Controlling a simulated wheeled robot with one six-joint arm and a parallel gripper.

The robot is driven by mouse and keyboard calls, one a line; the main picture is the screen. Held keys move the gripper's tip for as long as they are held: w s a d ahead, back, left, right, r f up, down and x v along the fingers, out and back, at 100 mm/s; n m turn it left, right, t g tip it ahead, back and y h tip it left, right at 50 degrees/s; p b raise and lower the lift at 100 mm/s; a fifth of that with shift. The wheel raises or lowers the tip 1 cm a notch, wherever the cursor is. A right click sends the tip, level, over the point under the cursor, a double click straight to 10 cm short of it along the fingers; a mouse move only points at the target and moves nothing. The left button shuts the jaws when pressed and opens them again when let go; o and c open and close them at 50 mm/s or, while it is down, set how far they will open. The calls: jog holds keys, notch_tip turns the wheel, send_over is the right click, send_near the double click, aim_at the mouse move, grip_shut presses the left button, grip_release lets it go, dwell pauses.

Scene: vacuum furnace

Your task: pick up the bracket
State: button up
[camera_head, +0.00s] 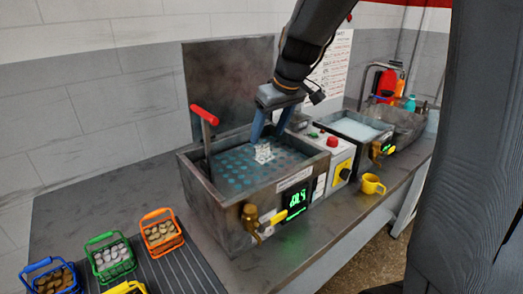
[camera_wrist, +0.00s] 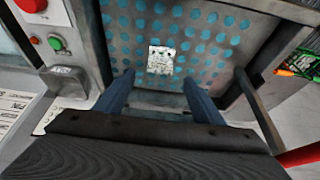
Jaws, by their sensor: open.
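The bracket (camera_head: 263,153) is a small pale metal piece with holes. It lies on the blue-dotted floor of the open grey tank (camera_head: 205,200); in the wrist view the bracket (camera_wrist: 161,60) shows near the top middle. My gripper (camera_head: 268,122) reaches into the tank from above. Its two blue fingers are apart and empty. In the wrist view my gripper (camera_wrist: 158,92) has the bracket beyond its fingertips, roughly centred between them. I cannot tell the exact gap between fingertips and bracket.
The tank walls and its raised lid (camera_head: 228,80) surround the gripper. A red-handled lever (camera_head: 205,116) stands at the tank's left. A control box (camera_head: 338,152) and second basin (camera_head: 360,128) are at right. Small coloured baskets (camera_head: 110,258) stand at front left, a yellow cup (camera_head: 373,184) at right.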

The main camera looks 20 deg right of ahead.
aim_at(263, 145)
jog(key=shift+p+x, duration=1.25)
jog(key=shift+x, duration=2.2)
jog(key=shift+d+r, duration=0.1)
jog(key=shift+r, duration=0.05)
jog(key=c, duration=1.4)
